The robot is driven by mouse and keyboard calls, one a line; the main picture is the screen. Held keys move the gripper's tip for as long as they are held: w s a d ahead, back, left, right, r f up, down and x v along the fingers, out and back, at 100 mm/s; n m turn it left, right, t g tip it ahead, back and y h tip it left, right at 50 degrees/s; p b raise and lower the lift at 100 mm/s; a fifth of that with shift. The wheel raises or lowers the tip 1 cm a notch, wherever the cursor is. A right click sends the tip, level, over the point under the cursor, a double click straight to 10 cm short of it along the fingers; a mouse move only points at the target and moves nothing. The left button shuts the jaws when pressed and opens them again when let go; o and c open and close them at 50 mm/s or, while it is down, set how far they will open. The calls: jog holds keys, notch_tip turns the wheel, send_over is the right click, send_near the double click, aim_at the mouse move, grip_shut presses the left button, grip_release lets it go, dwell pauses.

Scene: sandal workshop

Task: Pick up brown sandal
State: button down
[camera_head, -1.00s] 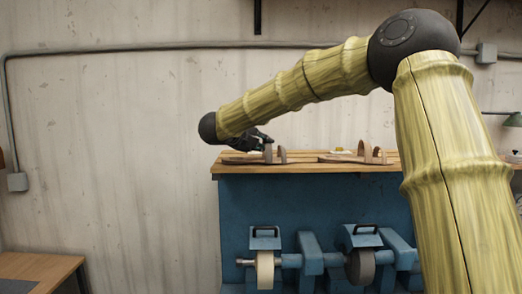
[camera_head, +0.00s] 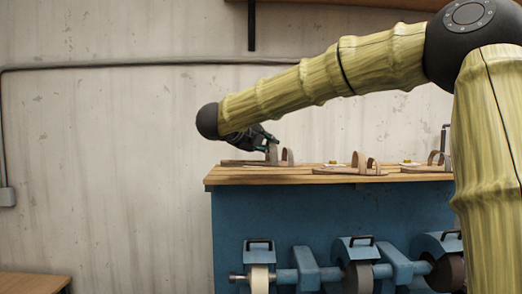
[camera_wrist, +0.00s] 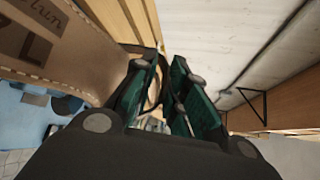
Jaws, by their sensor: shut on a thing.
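The brown sandal (camera_head: 287,156) is at the left end of the wooden bench top, with its flat sole low and its strap loops standing up. My gripper (camera_head: 268,139) comes down on it from the upper left and is shut on its strap area. In the wrist view the sandal (camera_wrist: 58,50) fills the upper left as a large brown surface with dark lettering and a letter L. The green-padded fingers of my gripper (camera_wrist: 165,88) close beside it. I cannot tell whether the sole touches the bench.
A second sandal (camera_head: 362,168) and a third (camera_head: 433,162) lie along the bench top (camera_head: 240,177) to the right. Blue machines with wheels (camera_head: 258,278) stand below the bench front.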

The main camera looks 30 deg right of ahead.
aim_at(272, 151)
jog(key=s, duration=0.3)
jog(key=shift+s+a+r, duration=0.2)
jog(key=shift+s+a, duration=0.15)
jog(key=shift+a, duration=0.05)
jog(key=shift+s+a+r+b, duration=0.1)
jog(key=shift+s+a+b, duration=0.05)
jog(key=shift+s, duration=0.8)
jog(key=shift+s+a+r+b, duration=0.1)
jog(key=shift+s+a+b, duration=0.05)
jog(key=shift+s, duration=0.8)
jog(key=shift+s, duration=0.1)
